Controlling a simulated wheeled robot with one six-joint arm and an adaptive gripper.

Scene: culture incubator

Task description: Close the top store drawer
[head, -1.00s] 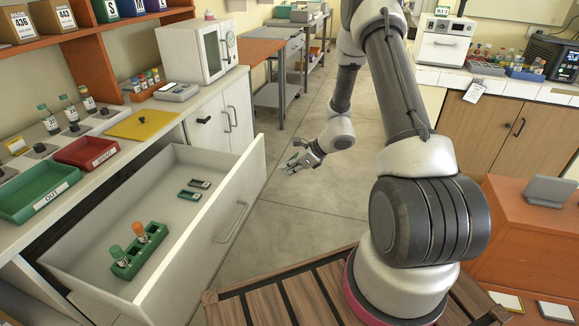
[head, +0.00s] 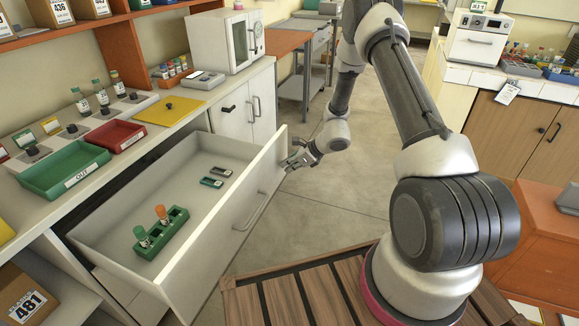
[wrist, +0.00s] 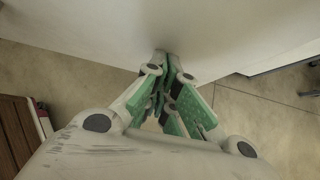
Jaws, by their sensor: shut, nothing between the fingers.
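The top store drawer (head: 222,240) is pulled well out from under the left counter. Inside it, a green rack (head: 161,233) holds one green-capped and one orange-capped vial, and two small dark-and-green items lie near the far end. My gripper (head: 290,164) is shut and empty, at the outer side of the drawer front near its far end. In the wrist view my shut fingers (wrist: 165,75) point at a pale, flat surface (wrist: 190,25), likely the drawer front. I cannot tell whether they touch it. The drawer handle (head: 250,212) is nearer than my gripper in the head view.
On the counter are a green OUT tray (head: 62,172), a red tray (head: 115,136), a yellow mat (head: 168,110) and a white oven-like box (head: 225,40). An orange cabinet (head: 548,230) stands at right. The floor (head: 335,205) beyond the drawer is clear.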

